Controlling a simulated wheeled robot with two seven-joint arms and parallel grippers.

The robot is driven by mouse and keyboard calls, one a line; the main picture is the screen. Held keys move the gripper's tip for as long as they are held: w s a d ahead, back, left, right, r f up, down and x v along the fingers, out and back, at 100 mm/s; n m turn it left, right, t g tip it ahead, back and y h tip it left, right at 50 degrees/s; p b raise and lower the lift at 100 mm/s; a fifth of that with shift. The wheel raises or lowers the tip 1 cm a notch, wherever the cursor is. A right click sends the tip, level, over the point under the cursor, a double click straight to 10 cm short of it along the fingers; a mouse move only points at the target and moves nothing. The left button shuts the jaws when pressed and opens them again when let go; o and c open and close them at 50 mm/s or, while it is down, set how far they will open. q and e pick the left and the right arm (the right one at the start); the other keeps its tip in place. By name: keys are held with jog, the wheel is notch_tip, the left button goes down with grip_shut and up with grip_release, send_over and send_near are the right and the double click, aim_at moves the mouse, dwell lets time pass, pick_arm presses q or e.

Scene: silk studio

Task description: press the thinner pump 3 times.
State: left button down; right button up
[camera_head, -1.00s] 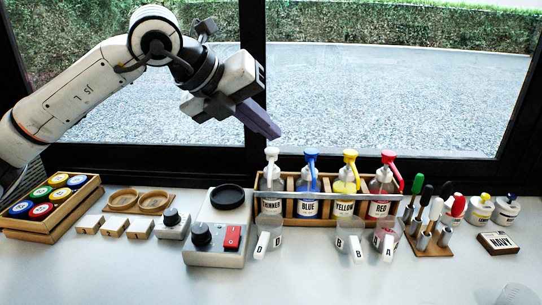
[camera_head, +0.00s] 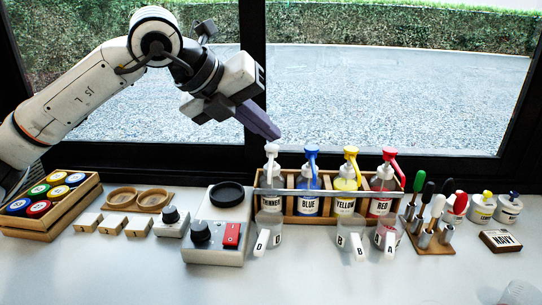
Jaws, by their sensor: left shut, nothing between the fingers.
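The thinner pump (camera_head: 271,176) is a clear bottle with a white pump head and a THINNER label. It stands upright at the left end of a wooden rack (camera_head: 320,218). My left gripper (camera_head: 272,134) is shut and empty, its purple fingers pointing down to the right. The fingertips are just above the white pump head; whether they touch it I cannot tell. My right gripper is not in view.
Blue (camera_head: 308,190), yellow (camera_head: 346,185) and red (camera_head: 382,188) pumps stand right of the thinner in the rack. Lettered cups (camera_head: 268,228) stand in front. A device with a red switch (camera_head: 232,235) is at left. The front counter is clear.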

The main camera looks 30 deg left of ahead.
aim_at(267, 148)
pick_arm(q)
jog(key=shift+f+b, duration=0.3)
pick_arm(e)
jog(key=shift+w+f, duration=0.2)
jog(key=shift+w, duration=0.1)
